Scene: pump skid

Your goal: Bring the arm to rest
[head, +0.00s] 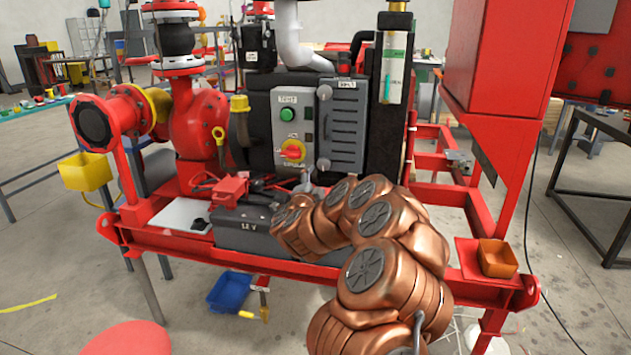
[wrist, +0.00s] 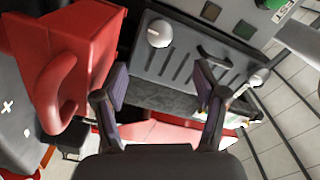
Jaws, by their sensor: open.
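My copper-coloured arm (head: 375,250) reaches over the front of the red pump skid (head: 230,252) in the head view. Its end points toward the grey panel of the control box; the fingers are hidden there behind the arm. In the wrist view my gripper (wrist: 160,105) shows two dark fingers spread apart with nothing between them. Beyond the fingers is the grey louvred panel (wrist: 190,70) with round knobs. A red block with a curved handle (wrist: 75,70) is close to the left finger. I cannot tell whether anything touches the fingers.
The control box carries a green button (head: 287,114) and a red-yellow rotary switch (head: 293,150). A black battery (head: 245,228) sits on the skid beside my arm. An orange tray (head: 497,258) is at the right, a yellow bin (head: 85,172) at the left.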

